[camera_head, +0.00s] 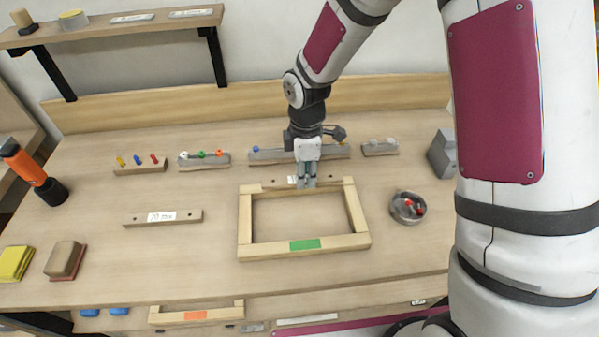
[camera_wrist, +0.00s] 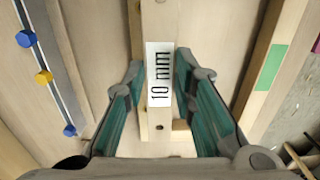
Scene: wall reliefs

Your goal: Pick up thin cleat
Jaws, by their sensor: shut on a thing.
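The thin cleat (camera_wrist: 158,22) is a pale wooden strip with a white "10 mm" label and a dark hole near its end. In the head view the cleat (camera_head: 272,184) lies along the far side of the wooden frame. My gripper (camera_head: 306,184) points down over its middle and is shut on it. In the wrist view my gripper's (camera_wrist: 159,75) teal-padded fingers stand on both sides of the labelled part. Whether the cleat touches the frame or the bench beneath is hard to tell.
The wooden frame (camera_head: 246,225) has a green label on its near bar. Another labelled cleat (camera_head: 190,216) lies to the left. Holders with coloured pegs (camera_head: 140,168) line the back. A round dish (camera_head: 402,215) stands right of the frame.

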